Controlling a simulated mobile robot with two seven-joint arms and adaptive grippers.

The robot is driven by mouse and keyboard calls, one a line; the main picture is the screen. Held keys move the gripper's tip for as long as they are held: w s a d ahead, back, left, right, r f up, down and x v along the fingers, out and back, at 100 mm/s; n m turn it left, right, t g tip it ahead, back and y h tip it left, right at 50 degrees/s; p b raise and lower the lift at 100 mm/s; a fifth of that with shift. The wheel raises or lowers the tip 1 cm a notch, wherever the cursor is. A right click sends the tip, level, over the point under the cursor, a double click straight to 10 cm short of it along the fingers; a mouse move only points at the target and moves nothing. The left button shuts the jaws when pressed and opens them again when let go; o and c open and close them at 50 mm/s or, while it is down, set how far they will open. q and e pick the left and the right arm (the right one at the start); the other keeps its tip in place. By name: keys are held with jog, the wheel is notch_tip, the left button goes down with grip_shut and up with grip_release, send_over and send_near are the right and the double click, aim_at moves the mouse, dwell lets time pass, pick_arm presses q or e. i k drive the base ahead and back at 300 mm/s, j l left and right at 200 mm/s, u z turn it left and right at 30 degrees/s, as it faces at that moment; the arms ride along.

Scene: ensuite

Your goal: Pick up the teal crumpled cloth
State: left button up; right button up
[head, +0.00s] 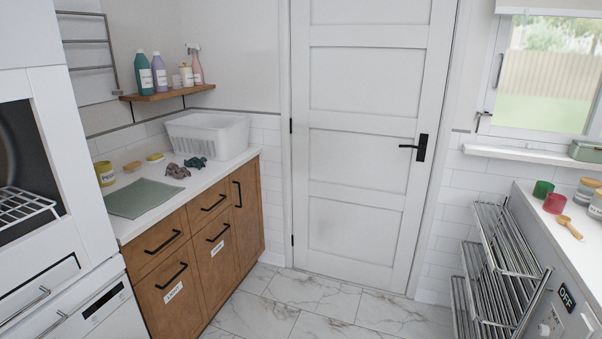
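The teal crumpled cloth (195,163) lies on the white counter (138,223) at the left, close in front of a white basket. A mauve-brown crumpled cloth (177,171) lies just to its left on the same counter. A flat grey-green mat (145,198) lies nearer, apart from both cloths. Neither of my grippers shows in the head view.
The white basket (208,137) stands behind the cloths. A yellow jar (105,174) and a yellow sponge (155,157) are to the left. A wooden shelf (170,93) with bottles hangs above. The marble floor (315,307) is clear; a metal rack (497,260) stands right.

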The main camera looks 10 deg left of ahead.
aim_at(194, 161)
jog(key=i+u, duration=0.1)
jog(key=i, duration=0.65)
jog(key=i+l+u, duration=0.1)
jog(key=i, duration=0.65)
jog(key=i+l+u, duration=0.2)
jog(key=i+u, duration=0.25)
jog(key=i+l+u, duration=0.45)
jog(key=i+j, duration=0.05)
jog(key=i, duration=0.05)
